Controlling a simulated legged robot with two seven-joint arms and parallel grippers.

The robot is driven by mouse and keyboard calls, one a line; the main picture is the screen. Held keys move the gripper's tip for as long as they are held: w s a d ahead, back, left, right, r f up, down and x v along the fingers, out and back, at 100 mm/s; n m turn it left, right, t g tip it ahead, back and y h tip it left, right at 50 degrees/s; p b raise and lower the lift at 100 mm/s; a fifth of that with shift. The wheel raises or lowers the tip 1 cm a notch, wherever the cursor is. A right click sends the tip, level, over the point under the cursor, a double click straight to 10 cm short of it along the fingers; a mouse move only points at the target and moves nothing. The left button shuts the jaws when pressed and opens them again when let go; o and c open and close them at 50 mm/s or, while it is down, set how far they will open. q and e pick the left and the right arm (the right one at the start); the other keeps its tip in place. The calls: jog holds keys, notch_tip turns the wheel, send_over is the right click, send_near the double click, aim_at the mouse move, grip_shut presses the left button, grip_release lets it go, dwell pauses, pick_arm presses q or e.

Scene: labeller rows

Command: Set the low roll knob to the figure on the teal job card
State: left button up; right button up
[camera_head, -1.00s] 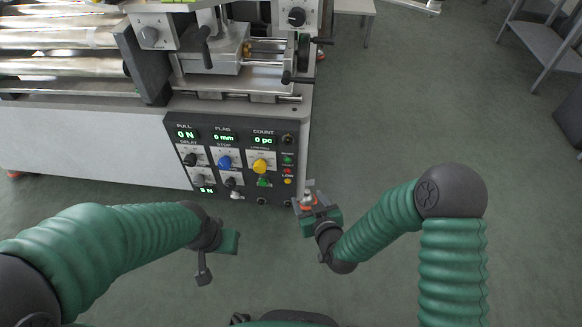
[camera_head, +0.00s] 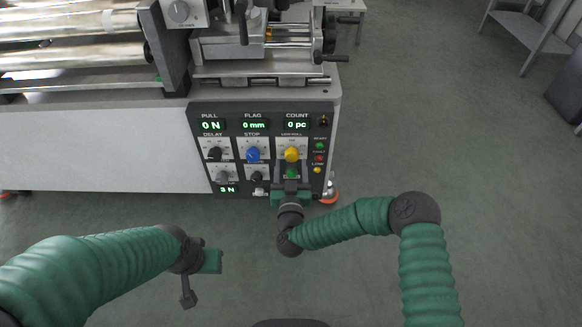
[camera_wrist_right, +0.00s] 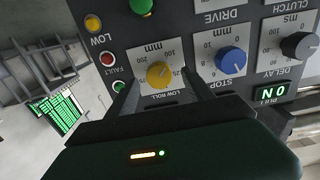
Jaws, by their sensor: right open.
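The low roll knob is yellow. It shows on the dark control panel in the head view (camera_head: 291,154) and, with its LOW ROLL label upside down, in the right wrist view (camera_wrist_right: 160,75). Its dial carries figures in mm; I cannot read its exact setting. My right gripper (camera_head: 290,182) is at the panel just below the knob in the head view. In the wrist view its open fingers (camera_wrist_right: 163,88) lie either side of the knob's lower part; contact cannot be told. My left gripper (camera_head: 212,261) hangs clear of the panel. I see no teal job card.
A blue STOP knob (camera_head: 253,154) sits left of the yellow one, with a dark DELAY knob (camera_head: 214,154) further left. Lamps (camera_head: 319,158) line the panel's right edge. Rollers (camera_head: 70,60) and a clamp unit stand above. The floor in front is clear.

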pick_arm(q)
jog(key=shift+d+f+b, duration=0.15)
jog(key=shift+f+b, duration=0.3)
jog(key=shift+f, duration=0.35)
pick_arm(e)
jog(key=w, duration=0.3)
jog(key=shift+w+d, duration=0.1)
jog(key=shift+d, duration=0.1)
jog(key=shift+c, duration=0.2)
jog(key=shift+a, duration=0.1)
grip_shut()
pick_arm(q)
jog(key=shift+r, duration=0.1)
